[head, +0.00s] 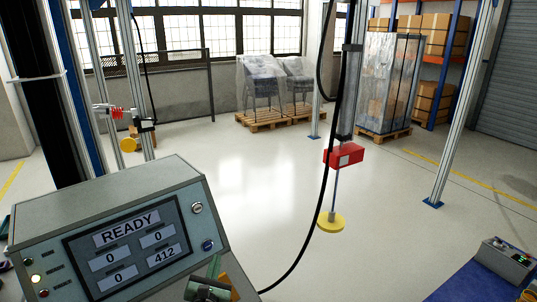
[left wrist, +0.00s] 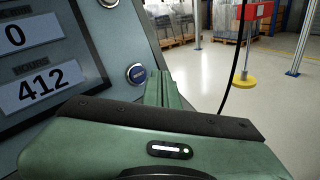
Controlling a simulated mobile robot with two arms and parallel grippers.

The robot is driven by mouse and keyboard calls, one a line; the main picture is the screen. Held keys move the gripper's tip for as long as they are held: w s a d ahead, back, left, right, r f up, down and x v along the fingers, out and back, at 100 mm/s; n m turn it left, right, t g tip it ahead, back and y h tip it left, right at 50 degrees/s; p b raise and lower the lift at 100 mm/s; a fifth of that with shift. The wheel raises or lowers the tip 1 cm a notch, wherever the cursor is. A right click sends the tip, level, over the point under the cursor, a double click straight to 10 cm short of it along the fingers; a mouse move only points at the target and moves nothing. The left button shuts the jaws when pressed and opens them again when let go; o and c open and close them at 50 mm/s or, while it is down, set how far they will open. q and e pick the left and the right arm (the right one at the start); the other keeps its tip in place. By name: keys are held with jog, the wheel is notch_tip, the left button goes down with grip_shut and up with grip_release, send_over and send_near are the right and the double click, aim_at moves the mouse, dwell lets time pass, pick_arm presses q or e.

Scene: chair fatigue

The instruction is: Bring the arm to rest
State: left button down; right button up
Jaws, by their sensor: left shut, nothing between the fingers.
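My left gripper (head: 214,266) is low in the head view, at the lower right corner of the control box (head: 110,205). Its green fingers (left wrist: 162,88) are together and empty in the left wrist view. The box's screen (head: 128,252) reads READY, with several zeros and 412. A blue button (head: 208,245) is just above the fingertips in the head view; in the left wrist view the blue button (left wrist: 136,73) is left of the fingers, and I cannot tell whether they touch. A silver key switch or knob (head: 197,208) is above it. My right gripper does not show.
A red block on a rod with a yellow pad (head: 331,222) hangs right of centre, beside a black cable (head: 318,215). Metal posts (head: 455,110) stand around. Wrapped chairs (head: 262,80) stand on a pallet behind. A small grey box (head: 506,260) is at lower right. Open floor lies between.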

pick_arm(q)
jog(key=s+a+f+n+g+y, duration=0.2)
jog(key=s+a+f+n+g, duration=0.15)
jog(key=s+n, duration=0.7)
jog(key=s+a+f+n+g+y, duration=0.1)
jog(key=s+a+f+n+g, duration=0.2)
jog(key=s+n, duration=0.75)
jog(key=s+d+n+g+h, duration=0.2)
jog(key=s+d+n+g, duration=0.1)
jog(key=s+n, duration=0.55)
jog(key=s+d+n+g+h, duration=0.2)
jog(key=s+d+n+g, duration=0.15)
jog(key=s+n, duration=0.45)
notch_tip(320, 180, down, 28)
jog(key=s+g+b, duration=0.2)
jog(key=b, duration=0.2)
jog(key=s+a+f+m+g+b, duration=0.1)
jog(key=s+a+f+b, duration=0.1)
jog(key=s+f, duration=1.5)
notch_tip(320, 180, down, 3)
jog(key=shift+s+a+f+b, duration=0.2)
jog(key=shift+s+a+b, duration=0.1)
jog(key=shift+a, duration=0.25)
